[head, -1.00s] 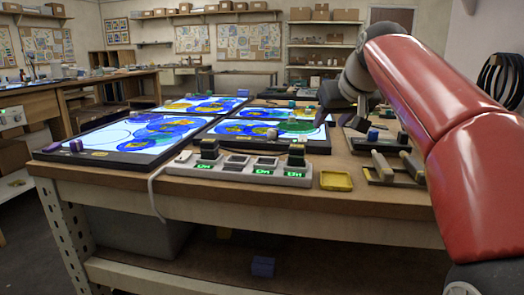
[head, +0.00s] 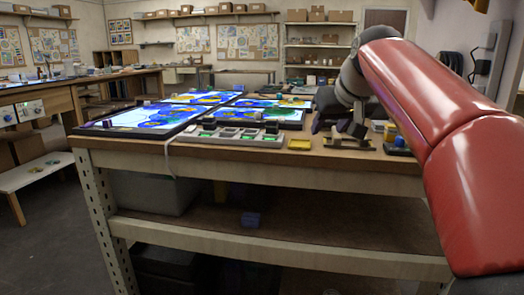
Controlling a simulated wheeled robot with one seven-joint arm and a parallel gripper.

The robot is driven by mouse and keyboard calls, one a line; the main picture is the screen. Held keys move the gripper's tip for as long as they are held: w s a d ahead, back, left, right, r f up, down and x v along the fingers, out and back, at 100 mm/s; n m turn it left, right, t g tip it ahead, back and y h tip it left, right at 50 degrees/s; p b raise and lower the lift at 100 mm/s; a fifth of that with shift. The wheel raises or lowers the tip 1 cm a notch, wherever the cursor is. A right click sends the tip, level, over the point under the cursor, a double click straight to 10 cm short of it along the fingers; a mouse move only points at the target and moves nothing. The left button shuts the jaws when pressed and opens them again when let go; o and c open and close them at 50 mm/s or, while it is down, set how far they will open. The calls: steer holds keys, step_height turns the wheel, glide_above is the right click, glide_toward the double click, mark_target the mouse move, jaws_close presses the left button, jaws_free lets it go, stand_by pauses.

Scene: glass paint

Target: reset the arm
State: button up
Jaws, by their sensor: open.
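My red arm (head: 425,95) reaches in from the right side of the head view. Its grey wrist bends down over the right part of the workbench (head: 290,168). My gripper (head: 338,122) is a dark shape below the wrist, above or near the small tools there. It is open, and I see nothing held in it. The fingertips are small and dark, so their exact height over the bench is hard to tell.
Lit glass panels (head: 140,122) with blue and yellow patterns lie on the bench's left part. A grey slotted tray (head: 228,138) and a yellow dish (head: 299,144) are near the front edge. A low white stool (head: 40,172) stands left. Floor at lower left is clear.

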steer(key=s+f+m+g+h, duration=0.1)
steer(key=s+f+m+g, duration=0.1)
steer(key=s+f, duration=2.5)
steer(key=shift+s+d+f+g+h, duration=0.3)
steer(key=shift+s+d+f+g, duration=0.15)
steer(key=shift+s, duration=0.5)
